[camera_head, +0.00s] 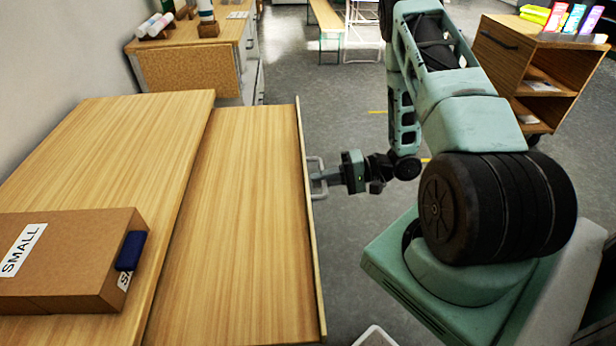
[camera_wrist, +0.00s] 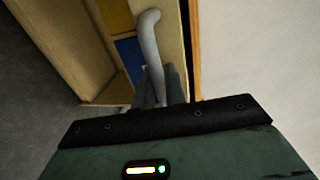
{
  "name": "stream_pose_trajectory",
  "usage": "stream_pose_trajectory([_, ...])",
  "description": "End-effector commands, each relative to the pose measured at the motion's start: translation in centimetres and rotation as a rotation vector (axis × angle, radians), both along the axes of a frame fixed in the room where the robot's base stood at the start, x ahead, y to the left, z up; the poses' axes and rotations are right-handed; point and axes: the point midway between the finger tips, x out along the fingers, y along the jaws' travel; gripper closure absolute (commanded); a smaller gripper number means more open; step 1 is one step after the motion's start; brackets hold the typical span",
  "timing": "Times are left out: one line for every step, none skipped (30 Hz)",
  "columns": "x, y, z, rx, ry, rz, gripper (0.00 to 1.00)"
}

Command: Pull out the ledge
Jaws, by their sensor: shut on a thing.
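The ledge (camera_head: 255,200) is a light wooden board that sticks out to the right from under a wooden tabletop (camera_head: 130,130). A metal handle (camera_head: 316,170) is fixed on the outer face of its right edge. My gripper (camera_head: 318,178) is at this handle and shut on it, with my arm reaching in from the right. In the wrist view the grey curved handle (camera_wrist: 152,50) runs down between my fingers, beside a wooden panel. The fingertips are partly hidden behind the handle and the gripper body.
A cardboard box marked SMALL (camera_head: 70,262) with a dark blue object (camera_head: 131,250) at its corner lies on the tabletop. Another wooden cabinet (camera_head: 195,65) stands behind. A wooden shelf cart (camera_head: 540,75) stands at the upper right. Grey floor is open beyond my arm.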

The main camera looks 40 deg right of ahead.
Motion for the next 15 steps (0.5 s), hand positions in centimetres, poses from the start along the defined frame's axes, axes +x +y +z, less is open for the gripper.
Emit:
stream_pose_trajectory([-0.07,-0.22,0.04,-0.001,-0.001,-0.002,1.0])
stream_pose_trajectory([-0.11,-0.27,0.03,-0.001,-0.001,-0.001,1.0])
stream_pose_trajectory([-0.13,-0.3,0.02,-0.001,-0.001,-0.001,1.0])
stream_pose_trajectory([-0.14,-0.31,0.01,-0.001,-0.001,-0.001,1.0])
stream_pose_trajectory([-0.14,-0.31,0.01,-0.001,-0.001,-0.001,1.0])
stream_pose_trajectory([-0.14,-0.31,0.01,-0.001,-0.001,-0.001,1.0])
stream_pose_trajectory([-0.13,-0.31,0.01,-0.001,-0.002,-0.001,1.0])
stream_pose_trajectory([-0.12,-0.3,0.0,-0.001,-0.002,-0.001,1.0])
stream_pose_trajectory([-0.11,-0.31,0.0,-0.001,-0.002,-0.001,1.0])
stream_pose_trajectory([-0.11,-0.3,0.0,-0.001,-0.002,-0.001,1.0])
stream_pose_trajectory([-0.11,-0.3,0.0,-0.001,-0.002,-0.001,1.0])
stream_pose_trajectory([-0.1,-0.31,0.0,-0.001,-0.002,-0.001,0.85])
stream_pose_trajectory([-0.09,-0.3,0.0,-0.001,-0.002,-0.001,0.76])
stream_pose_trajectory([-0.09,-0.3,0.0,-0.001,-0.002,-0.001,0.71])
stream_pose_trajectory([-0.09,-0.28,0.01,-0.001,-0.002,-0.001,0.71])
